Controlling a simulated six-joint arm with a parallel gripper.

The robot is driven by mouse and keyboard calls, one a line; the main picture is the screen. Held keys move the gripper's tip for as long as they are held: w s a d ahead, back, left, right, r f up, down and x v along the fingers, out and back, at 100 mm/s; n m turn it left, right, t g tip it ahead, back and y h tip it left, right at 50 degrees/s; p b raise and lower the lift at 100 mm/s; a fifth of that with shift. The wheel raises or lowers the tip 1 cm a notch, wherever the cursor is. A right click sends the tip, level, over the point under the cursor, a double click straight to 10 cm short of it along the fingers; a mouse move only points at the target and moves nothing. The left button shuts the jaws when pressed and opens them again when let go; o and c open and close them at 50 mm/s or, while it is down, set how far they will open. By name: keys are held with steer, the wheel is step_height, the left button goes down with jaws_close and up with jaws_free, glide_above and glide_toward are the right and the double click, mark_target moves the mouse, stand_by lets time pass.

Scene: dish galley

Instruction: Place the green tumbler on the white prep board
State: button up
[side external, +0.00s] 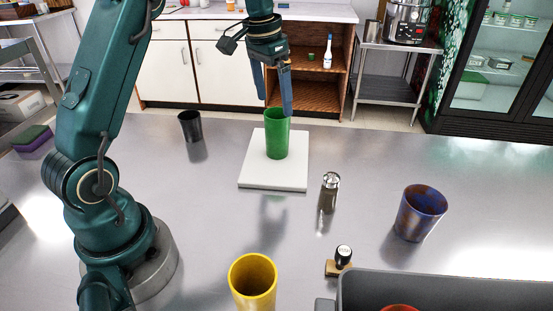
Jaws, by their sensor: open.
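The green tumbler (277,136) stands upright on the white prep board (272,177), toward its far side. My gripper (274,108) is open, pointing down at the tumbler's rim. One finger overlaps the rim's right side in the picture, and the other finger ends above and left of it. I cannot tell whether either finger touches the tumbler. The near part of the board is bare.
A black cup (190,126) stands left of the board. A pepper shaker (329,192) stands close to its right, and a blue-brown tumbler (420,213) stands farther right. A yellow tumbler (253,283), a stamp-like item (341,260) and a grey bin (440,290) are in front.

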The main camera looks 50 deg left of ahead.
steer(key=s+d+r+t, duration=0.2)
steer(key=s+d+r, duration=0.4)
steer(key=s+d, duration=0.25)
steer(key=s+d+f+t, duration=0.1)
steer(key=s+d+f, duration=0.1)
steer(key=s, duration=0.3)
steer(key=s+d+f, duration=0.2)
steer(key=s, duration=0.4)
steer(key=shift+s+f+t, duration=0.2)
steer(key=shift+f+t, duration=0.1)
steer(key=shift+t, duration=0.1)
